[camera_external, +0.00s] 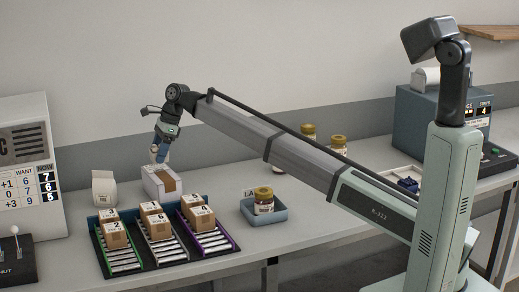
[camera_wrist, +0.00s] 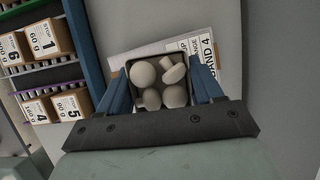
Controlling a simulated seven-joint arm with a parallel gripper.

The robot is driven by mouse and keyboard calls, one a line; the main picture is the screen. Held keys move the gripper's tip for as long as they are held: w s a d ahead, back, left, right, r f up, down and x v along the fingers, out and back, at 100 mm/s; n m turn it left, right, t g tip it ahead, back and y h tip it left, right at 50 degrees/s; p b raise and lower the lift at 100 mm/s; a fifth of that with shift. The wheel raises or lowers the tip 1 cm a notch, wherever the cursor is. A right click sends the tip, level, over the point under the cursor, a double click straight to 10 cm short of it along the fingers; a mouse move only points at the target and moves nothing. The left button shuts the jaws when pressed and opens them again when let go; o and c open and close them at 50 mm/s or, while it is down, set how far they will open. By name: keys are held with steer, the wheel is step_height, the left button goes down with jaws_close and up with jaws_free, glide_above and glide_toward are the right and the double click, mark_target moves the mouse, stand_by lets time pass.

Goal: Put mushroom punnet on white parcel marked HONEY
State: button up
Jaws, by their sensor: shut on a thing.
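My gripper (camera_wrist: 160,92) is shut on the mushroom punnet (camera_wrist: 138,65), a dark square tray with several pale mushrooms, held between the blue fingers. In the external view my gripper (camera_external: 160,153) points down just above a white parcel (camera_external: 153,184) with a brown strip on top. The punnet is hard to make out there. In the wrist view a parcel with a white printed label (camera_wrist: 207,50) lies under and beside the punnet. The label is partly hidden, and I cannot read HONEY on it. I cannot tell whether the punnet touches the parcel.
A white bag-like pack (camera_external: 104,189) stands left of the parcel. Several brown boxes (camera_external: 157,226) sit on coloured racks in front. A blue tray (camera_external: 247,212) with a jar (camera_external: 264,202) is to the right. More jars (camera_external: 338,146) stand behind my arm.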

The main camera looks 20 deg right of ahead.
mark_target(161, 173)
steer(key=shift+f, duration=2.1)
steer(key=shift+f, duration=0.15)
steer(key=o, duration=1)
steer(key=shift+o, duration=0.2)
steer(key=v, duration=1.2)
steer(key=shift+r, duration=0.25)
steer(key=shift+a, duration=0.15)
